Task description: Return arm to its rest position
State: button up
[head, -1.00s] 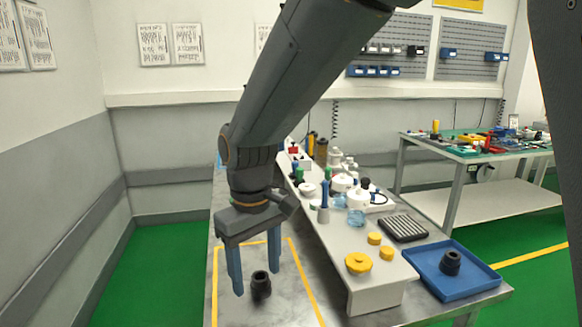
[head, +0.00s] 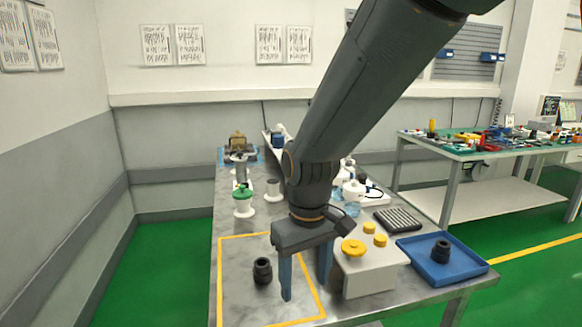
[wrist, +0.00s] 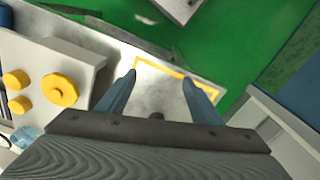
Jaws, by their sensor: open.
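My gripper (head: 306,280) is open and empty in the head view, pointing down above the near part of the metal table (head: 228,215), just right of a black ribbed part. That black part (head: 262,271) stands inside the yellow taped outline (head: 246,235), apart from the fingers. In the wrist view my gripper (wrist: 160,90) shows its two blue fingers spread apart, with nothing held between them. A small dark tip (wrist: 156,115) shows at the gripper's base edge in that view; I cannot tell what it is.
A white raised shelf (head: 368,282) with yellow knobs (head: 353,249) stands close right of my gripper. A blue tray (head: 420,268) holds another black part (head: 441,251). A green-topped white spool (head: 243,201) stands farther back. A second table (head: 452,152) stands at the right.

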jog(key=s+d+f+m, duration=0.2)
jog(key=s+d+m, duration=0.1)
jog(key=d, duration=0.5)
jog(key=s+d+f+m, duration=0.3)
jog(key=d, duration=0.5)
jog(key=shift+s+d+t, duration=0.15)
jog(key=shift+d+t, duration=0.1)
jog(key=shift+t, duration=0.05)
